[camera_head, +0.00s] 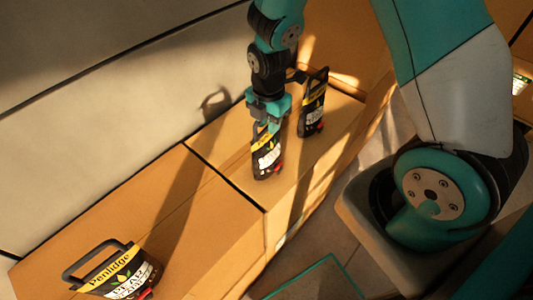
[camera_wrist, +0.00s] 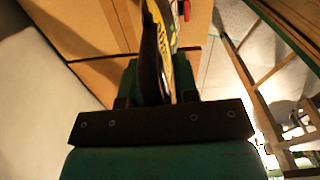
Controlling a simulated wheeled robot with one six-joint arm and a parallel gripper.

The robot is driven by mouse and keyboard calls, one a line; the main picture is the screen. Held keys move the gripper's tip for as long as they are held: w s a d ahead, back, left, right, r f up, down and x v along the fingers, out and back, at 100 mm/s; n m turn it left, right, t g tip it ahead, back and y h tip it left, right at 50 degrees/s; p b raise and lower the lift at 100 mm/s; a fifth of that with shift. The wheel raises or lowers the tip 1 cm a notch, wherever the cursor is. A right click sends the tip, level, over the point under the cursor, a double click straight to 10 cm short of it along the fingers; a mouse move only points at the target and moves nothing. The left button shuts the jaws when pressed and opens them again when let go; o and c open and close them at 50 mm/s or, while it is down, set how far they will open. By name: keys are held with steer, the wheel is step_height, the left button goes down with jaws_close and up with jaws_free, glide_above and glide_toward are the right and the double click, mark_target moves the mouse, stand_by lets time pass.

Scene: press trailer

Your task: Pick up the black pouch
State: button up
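A black pouch (camera_head: 266,163) with a yellow band and white lettering stands upright on a cardboard box, directly below my gripper (camera_head: 268,122). Its top is partly hidden by the fingers. In the wrist view the pouch (camera_wrist: 152,55) shows edge-on between the two green fingers of my gripper (camera_wrist: 156,82). Whether the fingers press on it or stand slightly apart from it cannot be told. A second similar pouch (camera_head: 312,108) stands just behind and to the right. A third pouch (camera_head: 122,271), with a black loop handle, is at the lower left, apart from my gripper.
The pouches are on a row of cardboard boxes (camera_head: 205,222) along a pale wall (camera_head: 100,110). Another box (camera_head: 345,35) rises behind the second pouch. Bare box top lies between the near-left pouch and the one at my gripper. Floor shows at the right.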

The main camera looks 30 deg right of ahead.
jaws_close()
steer(key=shift+r, duration=0.1)
stand_by(1.1)
